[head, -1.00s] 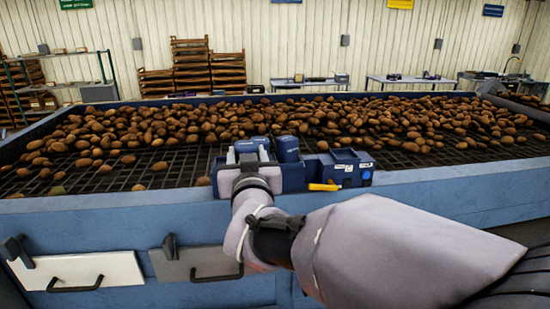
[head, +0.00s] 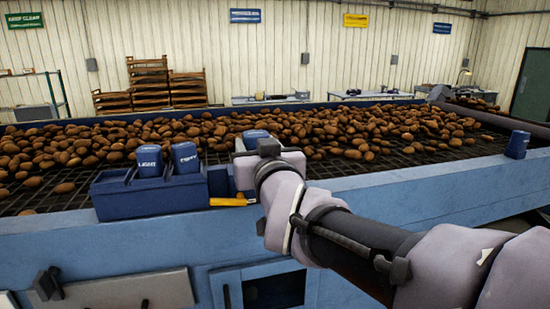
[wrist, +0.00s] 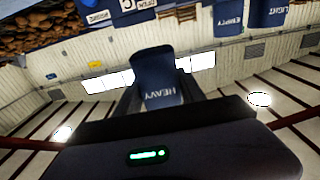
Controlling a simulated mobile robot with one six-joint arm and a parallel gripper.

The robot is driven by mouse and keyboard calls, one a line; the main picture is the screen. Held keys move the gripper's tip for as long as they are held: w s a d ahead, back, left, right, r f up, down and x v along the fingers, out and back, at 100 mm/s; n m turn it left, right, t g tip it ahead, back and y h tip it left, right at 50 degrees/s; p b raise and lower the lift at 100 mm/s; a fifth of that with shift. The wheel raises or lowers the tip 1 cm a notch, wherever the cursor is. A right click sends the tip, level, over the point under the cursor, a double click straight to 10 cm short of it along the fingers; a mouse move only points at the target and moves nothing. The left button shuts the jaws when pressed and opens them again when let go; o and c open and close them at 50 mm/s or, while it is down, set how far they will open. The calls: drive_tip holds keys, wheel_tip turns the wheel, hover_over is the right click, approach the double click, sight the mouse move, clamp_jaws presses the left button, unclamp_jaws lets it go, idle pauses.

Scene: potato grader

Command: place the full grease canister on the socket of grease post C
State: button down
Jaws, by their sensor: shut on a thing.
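My gripper (head: 255,150) is shut on a blue canister (wrist: 157,82) lettered HEAVY in the wrist view. Only its blue top (head: 256,135) shows above my gripper in the head view; the rest is hidden. My gripper is just right of the canisters lettered LIGHT (head: 149,161) and EMPTY (head: 186,158), which stand upright in a dark blue rack (head: 150,200). A white label with a C (wrist: 126,4) shows at the top edge of the wrist view. I cannot make out the socket of post C.
The grader's blue rim (head: 400,192) runs across in front, with potatoes (head: 300,130) on its dark grid behind. A yellow-handled thing (head: 230,202) lies by the rack. Another blue upright thing (head: 517,145) stands on the rim at the far right. The rim between is clear.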

drive_tip(key=x, duration=0.3)
drive_tip(key=d+p+x, duration=0.1)
drive_tip(key=x, duration=0.3)
drive_tip(key=d+f+p+x, duration=0.1)
drive_tip(key=x, duration=0.3)
drive_tip(key=shift+w+d, duration=0.1)
drive_tip(key=shift+w, duration=0.3)
wheel_tip(320, 180, down, 3)
drive_tip(key=shift+f, duration=0.15)
drive_tip(key=shift+w+f, duration=0.15)
drive_tip(key=shift+f, duration=0.1)
drive_tip(key=shift+f, duration=0.15)
drive_tip(key=c, duration=0.7)
unclamp_jaws()
